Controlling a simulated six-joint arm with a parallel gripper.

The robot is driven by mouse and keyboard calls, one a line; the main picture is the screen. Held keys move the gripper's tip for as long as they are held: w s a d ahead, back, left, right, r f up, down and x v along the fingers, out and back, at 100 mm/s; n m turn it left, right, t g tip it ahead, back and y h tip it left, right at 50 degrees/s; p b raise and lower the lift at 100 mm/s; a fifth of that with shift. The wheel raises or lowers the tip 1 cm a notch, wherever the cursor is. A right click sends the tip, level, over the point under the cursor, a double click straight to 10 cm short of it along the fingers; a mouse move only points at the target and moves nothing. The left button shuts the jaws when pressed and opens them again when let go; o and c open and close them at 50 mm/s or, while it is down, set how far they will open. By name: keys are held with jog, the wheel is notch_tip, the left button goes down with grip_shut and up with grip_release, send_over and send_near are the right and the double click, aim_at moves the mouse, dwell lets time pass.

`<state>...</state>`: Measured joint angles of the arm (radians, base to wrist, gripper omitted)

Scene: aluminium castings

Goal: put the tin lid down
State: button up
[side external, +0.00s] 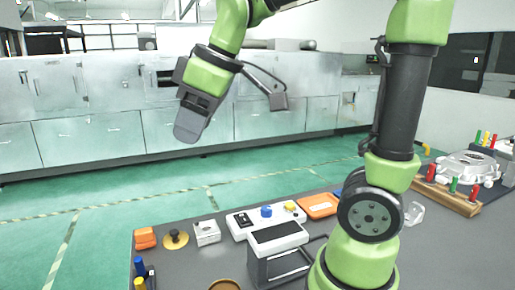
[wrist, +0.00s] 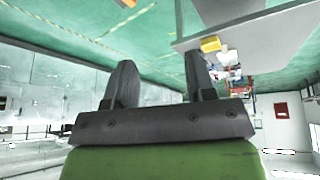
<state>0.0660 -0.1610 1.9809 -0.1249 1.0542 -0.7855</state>
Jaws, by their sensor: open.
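A round brass-coloured lid with a dark knob (side external: 176,239) lies on the grey table near its far left edge in the side view; I take it as the tin lid. A brown round thing (side external: 224,285), cut off by the bottom edge of the picture, may be the tin, but I cannot tell. My gripper (side external: 188,135) is high in the air, well above the table and apart from the lid. In the wrist view my gripper (wrist: 161,78) has its two fingers spread with nothing between them. The lid cannot be made out in the wrist view.
An orange block (side external: 145,238) and a white box (side external: 206,232) flank the lid. A control box (side external: 273,231) with coloured buttons and an orange case (side external: 318,205) stand further right. Blue and yellow markers (side external: 139,268) are at front left. A casting (side external: 467,167) is at far right.

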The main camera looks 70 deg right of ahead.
jog(key=s+a+f+m+t, duration=0.2)
jog(key=s+m, duration=0.6)
jog(key=s, duration=0.3)
jog(key=shift+a+y, duration=0.15)
jog(key=shift+y, duration=0.25)
